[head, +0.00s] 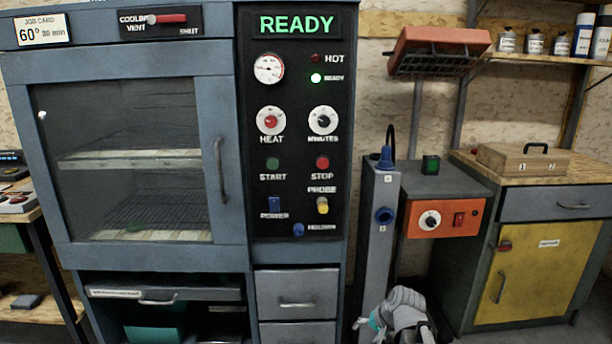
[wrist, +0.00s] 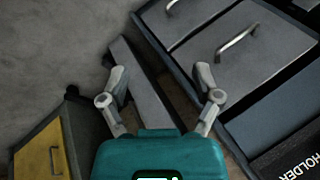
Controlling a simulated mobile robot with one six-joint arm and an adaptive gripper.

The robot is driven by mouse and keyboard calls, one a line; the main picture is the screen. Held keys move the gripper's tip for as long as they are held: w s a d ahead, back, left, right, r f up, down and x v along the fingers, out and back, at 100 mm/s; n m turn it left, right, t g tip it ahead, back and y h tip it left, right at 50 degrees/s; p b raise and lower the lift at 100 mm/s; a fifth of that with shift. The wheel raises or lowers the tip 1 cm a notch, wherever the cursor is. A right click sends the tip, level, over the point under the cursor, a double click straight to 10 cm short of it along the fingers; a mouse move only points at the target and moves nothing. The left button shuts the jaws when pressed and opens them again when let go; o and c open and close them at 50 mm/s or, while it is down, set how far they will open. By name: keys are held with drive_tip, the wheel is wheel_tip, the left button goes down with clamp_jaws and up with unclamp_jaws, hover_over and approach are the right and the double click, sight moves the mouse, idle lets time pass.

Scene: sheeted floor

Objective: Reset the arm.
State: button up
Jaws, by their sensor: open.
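My gripper (wrist: 161,82) shows in the wrist view with its two fingers spread wide apart and nothing between them. Its teal body fills the bottom of that view. In the head view my arm, grey with a teal part, is low in the picture, right of the oven's drawers and in front of the grey post. The fingertips cannot be made out there. In the wrist view the gripper is over the floor, with the grey drawers (wrist: 214,35) at upper right and the yellow cabinet door (wrist: 42,152) at lower left.
A blue-grey oven (head: 138,250) with a closed glass door stands at left; its panel (head: 297,120) reads READY. A grey post (head: 380,250) and an orange control box (head: 443,218) stand right of it. A workbench (head: 575,165) bears a wooden box (head: 522,160).

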drive_tip(key=s+f+n+g+h+p, duration=0.1)
drive_tip(key=s+n+g+h, duration=0.3)
drive_tip(key=s, duration=0.7)
wheel_tip(320, 180, up, 37)
drive_tip(key=p, duration=3.7)
drive_tip(key=shift+w+d, duration=0.15)
drive_tip(key=shift+w, duration=0.15)
drive_tip(key=shift+f, duration=0.1)
